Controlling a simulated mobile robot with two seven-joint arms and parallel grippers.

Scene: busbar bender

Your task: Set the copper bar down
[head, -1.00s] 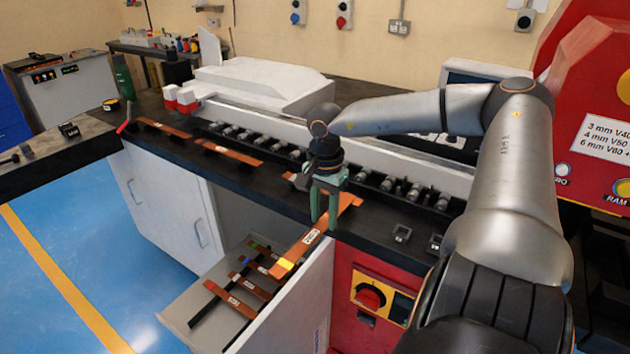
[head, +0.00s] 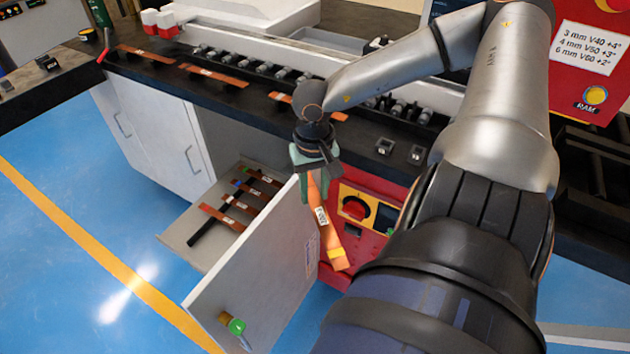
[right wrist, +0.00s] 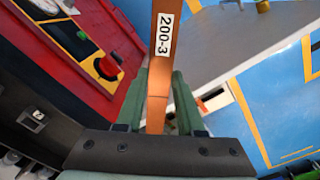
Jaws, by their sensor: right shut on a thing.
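My right gripper (head: 312,180) has green fingers and is shut on a copper bar (head: 323,222). The bar has a white label and a yellow band near its lower end. It hangs out in front of the red cabinet, beside the open white door. In the right wrist view the bar (right wrist: 164,75) runs up from between the green fingers (right wrist: 160,105), and its label reads 200-3. My left gripper is not in view.
Several copper bars lie on the dark bench top (head: 250,95). More lie on the pulled-out shelf (head: 180,240) below. The open white door (head: 265,285) juts out next to the held bar. The red cabinet (head: 375,190) has a rotary switch.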

